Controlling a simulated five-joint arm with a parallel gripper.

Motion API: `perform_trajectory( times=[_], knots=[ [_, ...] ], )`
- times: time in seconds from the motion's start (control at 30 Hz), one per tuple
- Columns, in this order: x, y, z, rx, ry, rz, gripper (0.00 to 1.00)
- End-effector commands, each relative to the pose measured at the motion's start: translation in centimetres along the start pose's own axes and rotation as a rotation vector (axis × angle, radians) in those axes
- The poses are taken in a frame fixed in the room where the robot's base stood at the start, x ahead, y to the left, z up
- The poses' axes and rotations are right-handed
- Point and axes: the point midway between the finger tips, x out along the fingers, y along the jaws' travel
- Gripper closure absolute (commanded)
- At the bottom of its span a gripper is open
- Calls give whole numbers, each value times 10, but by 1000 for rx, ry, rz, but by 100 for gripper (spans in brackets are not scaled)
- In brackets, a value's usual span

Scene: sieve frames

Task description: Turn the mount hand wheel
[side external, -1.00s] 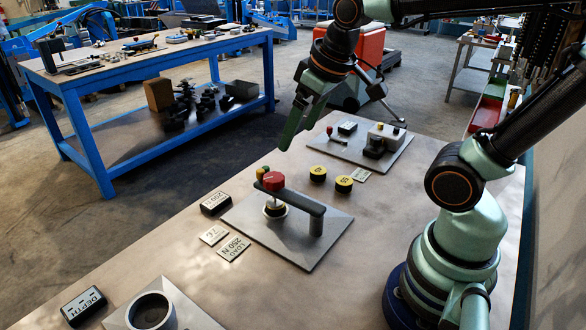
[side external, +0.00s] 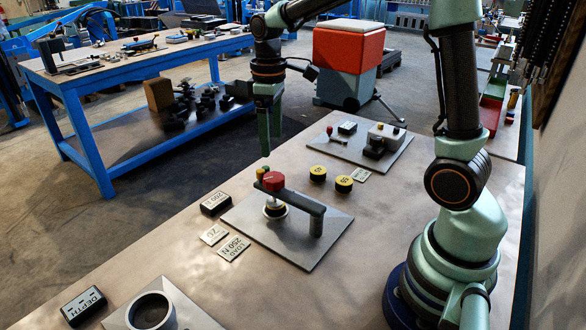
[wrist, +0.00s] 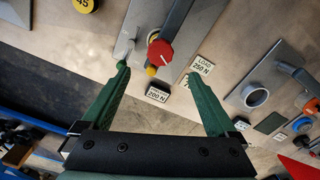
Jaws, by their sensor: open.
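A red hand wheel (side external: 273,181) sits at the end of a dark bar (side external: 300,201) above a grey mount plate (side external: 322,240). I cannot tell if it is the mount hand wheel.
A 200 N block (side external: 215,203) and a LOAD 250 N card (side external: 233,247) lie left of the plate. Two yellow-topped discs (side external: 318,173) (side external: 344,184) stand behind right. A ring (side external: 152,311) and DEPTH block (side external: 84,305) are at front left.

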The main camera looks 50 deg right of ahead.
Motion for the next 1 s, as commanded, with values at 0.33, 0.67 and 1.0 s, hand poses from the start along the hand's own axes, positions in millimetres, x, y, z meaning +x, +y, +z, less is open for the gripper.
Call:
perform_trajectory(
  times=[0.33,0.67,1.0],
  knots=[
    [67,-1,1,1,-5,-2,6],
    [98,-1,1,1,-2,-1,6],
    [100,-1,0,1,0,0,22]
  ],
)
